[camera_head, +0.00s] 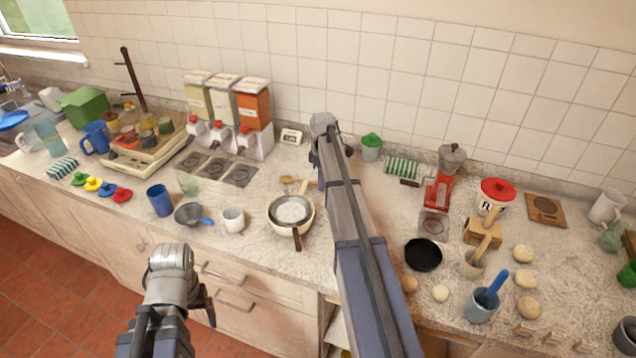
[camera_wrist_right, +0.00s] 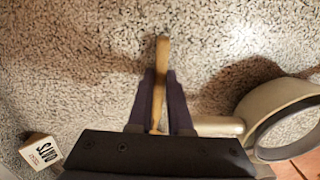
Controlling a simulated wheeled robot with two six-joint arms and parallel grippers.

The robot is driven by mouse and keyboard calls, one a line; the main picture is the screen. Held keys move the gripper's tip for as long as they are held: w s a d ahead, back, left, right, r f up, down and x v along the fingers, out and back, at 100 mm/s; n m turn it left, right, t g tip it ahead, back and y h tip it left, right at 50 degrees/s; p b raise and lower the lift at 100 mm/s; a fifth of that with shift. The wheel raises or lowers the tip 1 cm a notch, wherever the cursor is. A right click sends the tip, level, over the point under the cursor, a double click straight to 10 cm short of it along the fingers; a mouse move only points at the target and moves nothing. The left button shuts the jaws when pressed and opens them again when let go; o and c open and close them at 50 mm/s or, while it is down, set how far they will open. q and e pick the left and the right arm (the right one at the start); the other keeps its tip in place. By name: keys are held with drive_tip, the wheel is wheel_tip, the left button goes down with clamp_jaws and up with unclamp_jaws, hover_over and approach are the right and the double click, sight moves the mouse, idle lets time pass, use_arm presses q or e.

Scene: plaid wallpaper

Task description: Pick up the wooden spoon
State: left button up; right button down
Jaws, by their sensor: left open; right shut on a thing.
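The wooden spoon (camera_head: 289,179) lies on or just above the counter behind the pan, partly hidden by my right arm in the head view. In the right wrist view, my right gripper (camera_wrist_right: 160,95) is shut on the spoon's narrow wooden part (camera_wrist_right: 162,55), which sticks out past the fingertips. I cannot tell whether the spoon is lifted clear of the counter.
A pan with a sieve (camera_head: 291,212) stands just in front of the spoon. A white cup (camera_head: 233,220) and a blue-handled pan (camera_head: 190,215) are to its left. A pale round vessel (camera_wrist_right: 275,110) is close to the right gripper. Dispensers (camera_head: 222,105) stand behind.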

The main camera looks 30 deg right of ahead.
wheel_tip(320, 180, up, 10)
drive_tip(key=p, duration=1)
drive_tip(key=shift+r, duration=0.2)
